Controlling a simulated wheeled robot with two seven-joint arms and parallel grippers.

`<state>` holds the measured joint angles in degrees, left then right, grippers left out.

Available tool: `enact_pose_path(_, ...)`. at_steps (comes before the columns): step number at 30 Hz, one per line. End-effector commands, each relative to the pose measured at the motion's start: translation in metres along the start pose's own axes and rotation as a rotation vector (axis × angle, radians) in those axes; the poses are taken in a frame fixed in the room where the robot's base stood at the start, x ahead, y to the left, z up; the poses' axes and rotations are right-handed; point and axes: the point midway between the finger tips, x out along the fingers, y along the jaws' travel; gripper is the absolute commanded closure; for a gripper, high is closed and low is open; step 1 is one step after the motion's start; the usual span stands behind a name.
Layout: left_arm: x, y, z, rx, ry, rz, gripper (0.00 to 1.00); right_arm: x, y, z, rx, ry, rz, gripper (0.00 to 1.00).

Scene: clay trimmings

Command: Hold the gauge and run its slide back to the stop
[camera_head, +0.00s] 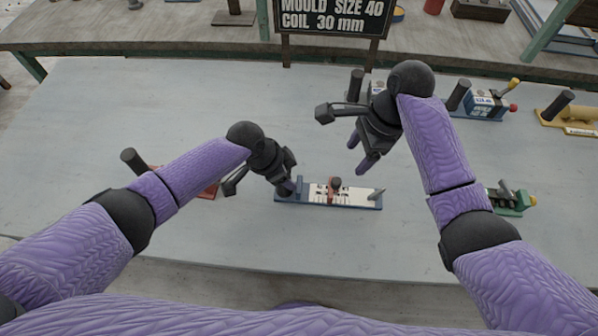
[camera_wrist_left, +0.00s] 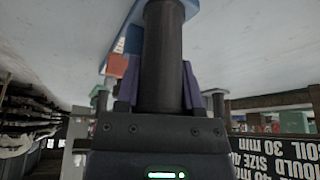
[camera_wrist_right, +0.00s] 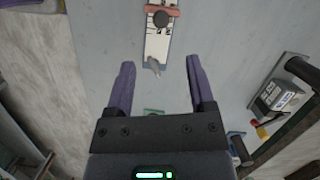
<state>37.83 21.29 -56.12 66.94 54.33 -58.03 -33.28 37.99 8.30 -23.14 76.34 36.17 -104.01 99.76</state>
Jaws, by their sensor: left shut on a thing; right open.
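The gauge (camera_head: 358,197) lies near the middle of the table, with a blue base and a white marked scale. Its orange-red slide (camera_head: 331,196) with a dark round knob (camera_head: 336,183) sits around mid-scale. A grey pointed piece stands at its right end. My left gripper (camera_head: 290,187) is shut on the black upright handle (camera_wrist_left: 163,55) at the gauge's left end. My right gripper (camera_head: 361,153) is open and empty above the gauge's right part. In the right wrist view the slide's knob (camera_wrist_right: 160,18) is ahead of the open fingers (camera_wrist_right: 160,85), apart from them.
A sign (camera_head: 333,20) reading "MOULD SIZE 40 COIL 30 mm" stands behind. A red-based tool (camera_head: 208,192) lies left, partly behind my left arm. A green tool (camera_head: 510,203), a blue one (camera_head: 484,103) and a yellow one (camera_head: 577,115) lie right. Table in front of the gauge is clear.

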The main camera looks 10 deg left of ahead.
Motion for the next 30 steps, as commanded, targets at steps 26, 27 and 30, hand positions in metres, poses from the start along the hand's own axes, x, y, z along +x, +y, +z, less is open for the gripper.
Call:
enact_pose_path(26, 0.000, 0.000, 0.000, 0.001, 0.000, 0.000, 1.00, 0.096, -0.002, 0.005, -0.514, 0.253, 0.087, 0.31)
enact_pose_path(27, 0.000, 0.000, 0.000, 0.001, 0.000, 0.000, 1.00, 0.097, -0.002, 0.005, -0.514, 0.254, 0.086, 0.31)
enact_pose_path(30, 0.000, 0.000, 0.000, 0.001, 0.000, 0.000, 1.00, 0.097, -0.002, 0.005, -0.514, 0.253, 0.085, 0.31)
